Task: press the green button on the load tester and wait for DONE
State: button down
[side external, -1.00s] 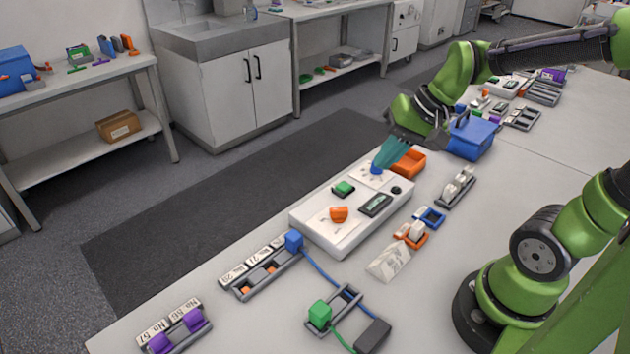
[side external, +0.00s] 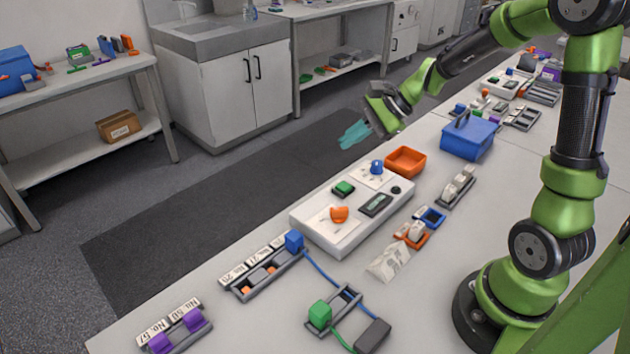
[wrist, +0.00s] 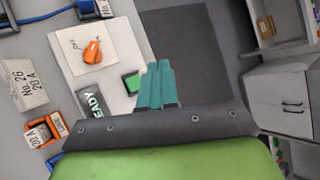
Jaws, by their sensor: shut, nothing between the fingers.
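The load tester (side external: 318,240) is a white box on the bench in the side external view. Its green button (side external: 344,188) sits near its far left edge, between an orange knob (side external: 339,214) and a blue knob (side external: 376,167). The button also shows in the wrist view (wrist: 132,83), just left of my fingertips. The tester's display (wrist: 93,103) shows letters reading "EADY", its start hidden by my gripper. My gripper (side external: 354,135) has teal fingers, shut and empty. It hangs in the air beyond the tester, above the floor mat, apart from the button.
An orange tray (side external: 405,162) and a blue box (side external: 468,137) stand beyond the tester. Battery holders (side external: 262,268) and a green block with cables (side external: 320,313) lie in front. The air around my gripper is clear.

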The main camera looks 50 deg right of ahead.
aim_at(348, 186)
jog(key=shift+f, duration=0.1)
jog(key=shift+f, duration=4.3)
jog(key=shift+f, duration=0.1)
jog(key=shift+f, duration=0.35)
jog(key=shift+f, duration=0.5)
jog(key=shift+r, duration=0.95)
jog(key=shift+r, duration=0.1)
